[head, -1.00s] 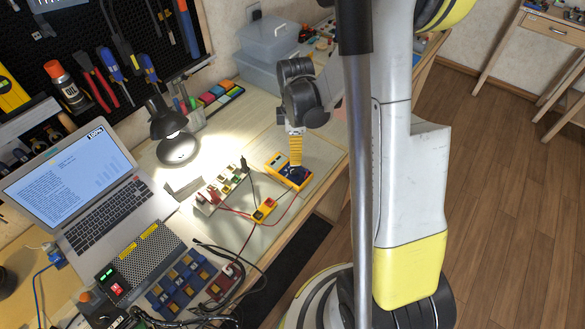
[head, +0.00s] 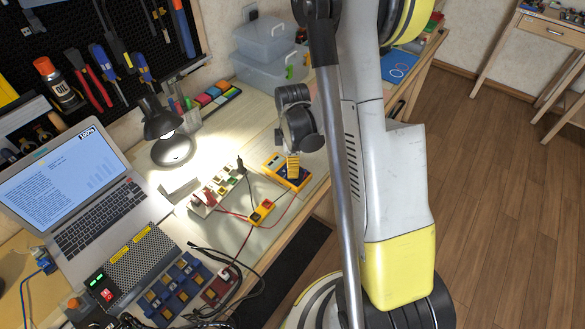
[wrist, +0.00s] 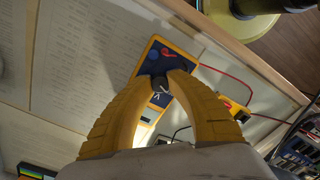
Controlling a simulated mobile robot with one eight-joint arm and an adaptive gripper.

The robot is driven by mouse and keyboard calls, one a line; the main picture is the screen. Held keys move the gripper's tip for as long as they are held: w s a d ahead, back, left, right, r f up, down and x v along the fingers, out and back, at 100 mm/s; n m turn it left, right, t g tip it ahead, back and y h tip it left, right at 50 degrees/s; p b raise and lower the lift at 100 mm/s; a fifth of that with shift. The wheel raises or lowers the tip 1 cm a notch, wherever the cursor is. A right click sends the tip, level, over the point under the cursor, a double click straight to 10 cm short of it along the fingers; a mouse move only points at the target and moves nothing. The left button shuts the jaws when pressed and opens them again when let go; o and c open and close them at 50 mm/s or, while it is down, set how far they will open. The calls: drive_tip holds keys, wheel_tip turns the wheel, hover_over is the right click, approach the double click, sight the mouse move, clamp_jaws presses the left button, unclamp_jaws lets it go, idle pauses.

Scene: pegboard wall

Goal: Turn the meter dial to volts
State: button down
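The meter (head: 275,163) is a yellow case with a dark blue face, lying flat on the bench near its front edge. It also shows in the wrist view (wrist: 181,55), with a red lead and a round blue spot on its face. Its dark dial (wrist: 159,84) sits between my fingertips, and a white V mark shows close to it. My gripper (head: 292,177) points down onto the meter. In the wrist view my yellow fingers (wrist: 161,77) are drawn together at the tips, apparently touching both sides of the dial. The dial's pointer is mostly hidden.
A small yellow device (head: 262,211) with red leads lies left of the meter, beside a block of components (head: 215,190). A laptop (head: 70,190), lamp (head: 165,125), power supply (head: 140,265) and plastic boxes (head: 262,60) stand around. Some bench around the meter is bare.

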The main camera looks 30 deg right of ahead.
drive_tip(key=shift+m, duration=0.4)
drive_tip(key=m+b, duration=0.1)
drive_tip(key=m, duration=0.2)
drive_tip(key=shift+m, duration=0.4)
drive_tip(key=shift+m+b, duration=0.6)
drive_tip(key=shift+m, duration=1.4)
drive_tip(key=c, duration=1.2)
unclamp_jaws()
wheel_tip(320, 180, up, 12)
drive_tip(key=shift+d+r, duration=0.1)
drive_tip(key=shift+d, duration=0.05)
